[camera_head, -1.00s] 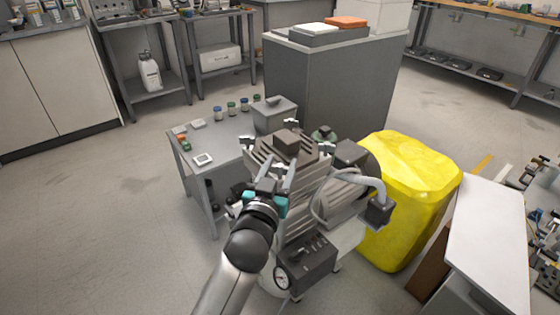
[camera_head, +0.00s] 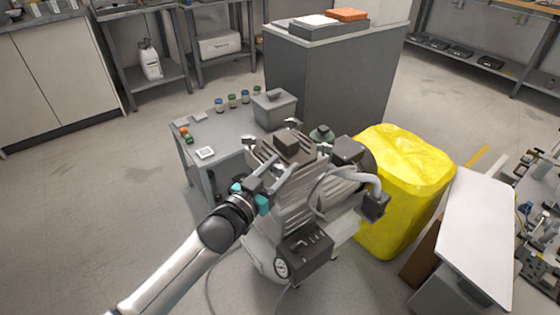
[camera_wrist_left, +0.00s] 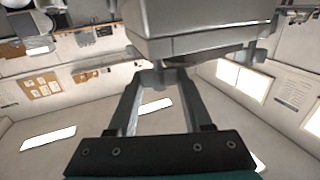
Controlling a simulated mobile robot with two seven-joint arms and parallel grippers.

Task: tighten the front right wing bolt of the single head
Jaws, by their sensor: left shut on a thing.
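The compressor's single head (camera_head: 290,153) is a grey finned block with a dark square top, on the machine in the middle of the head view. Small wing bolts show at its corners, one at the far left (camera_head: 249,140) and one at the right (camera_head: 325,148). My left gripper (camera_head: 274,170) is at the head's near corner, with its fingers shut on a wing bolt. In the left wrist view the fingers (camera_wrist_left: 160,76) close in under a grey block (camera_wrist_left: 200,25), around a small bolt. The bolt is mostly hidden by the fingers. My right gripper is not in view.
A pressure gauge (camera_head: 281,268) and dark control box (camera_head: 306,250) sit low on the compressor. A small grey table (camera_head: 228,128) with jars and a lidded box is behind. Floor on the left is clear.

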